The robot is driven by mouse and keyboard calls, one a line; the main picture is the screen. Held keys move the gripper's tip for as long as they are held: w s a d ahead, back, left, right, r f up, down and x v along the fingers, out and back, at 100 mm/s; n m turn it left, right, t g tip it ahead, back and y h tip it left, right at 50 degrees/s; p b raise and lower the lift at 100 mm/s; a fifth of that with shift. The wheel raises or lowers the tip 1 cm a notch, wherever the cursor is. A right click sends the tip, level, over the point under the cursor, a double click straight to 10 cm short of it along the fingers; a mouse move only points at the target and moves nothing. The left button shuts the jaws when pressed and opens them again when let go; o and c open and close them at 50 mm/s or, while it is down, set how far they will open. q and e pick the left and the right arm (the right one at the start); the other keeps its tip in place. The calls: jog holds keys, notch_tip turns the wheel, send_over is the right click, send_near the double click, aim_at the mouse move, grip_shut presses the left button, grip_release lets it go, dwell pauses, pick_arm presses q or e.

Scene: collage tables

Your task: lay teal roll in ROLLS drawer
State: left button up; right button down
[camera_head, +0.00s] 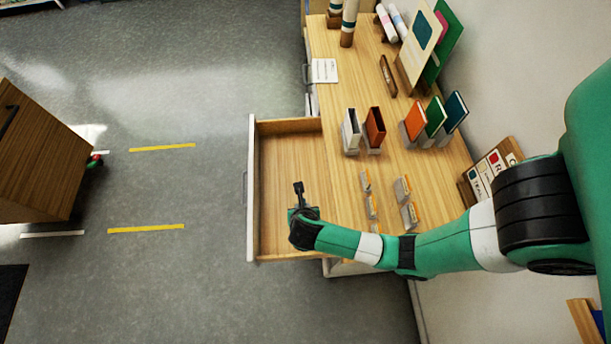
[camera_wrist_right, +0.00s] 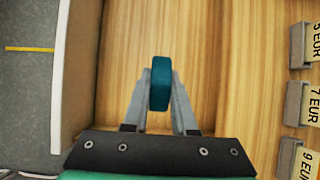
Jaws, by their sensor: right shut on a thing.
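The teal roll (camera_wrist_right: 160,84) shows in the right wrist view as a narrow, rounded teal piece between my fingers. My right gripper (camera_head: 298,187) is shut on it, above the open drawer (camera_head: 284,155) in the head view. In that view I cannot make out the roll. The drawer is pulled out to the left, with a light wood floor and a pale front; its front wall (camera_wrist_right: 82,65) is left of the roll in the wrist view. I cannot tell the roll's height above the drawer floor. No ROLLS label is readable. My left gripper is not in view.
The wooden counter (camera_head: 340,185) lies right of the drawer. It bears small price-card holders (camera_head: 403,188), an orange book (camera_head: 415,119), a dark red bin (camera_head: 375,127) and a wooden tray (camera_head: 388,76). The visible drawer floor is bare. Grey floor (camera_head: 190,190) lies left.

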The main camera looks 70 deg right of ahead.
jog(key=b+x, duration=0.1)
jog(key=x, duration=0.4)
jog(key=d+r+b+x, duration=0.1)
jog(key=b+x, duration=0.1)
jog(key=x, duration=0.2)
jog(key=d+b+x, duration=0.1)
jog(key=b+x, duration=0.1)
jog(key=x, duration=0.3)
jog(key=shift+w+d, duration=0.25)
jog(key=shift+d, duration=0.2)
jog(key=shift+f, duration=0.25)
jog(key=shift+a+r, duration=0.1)
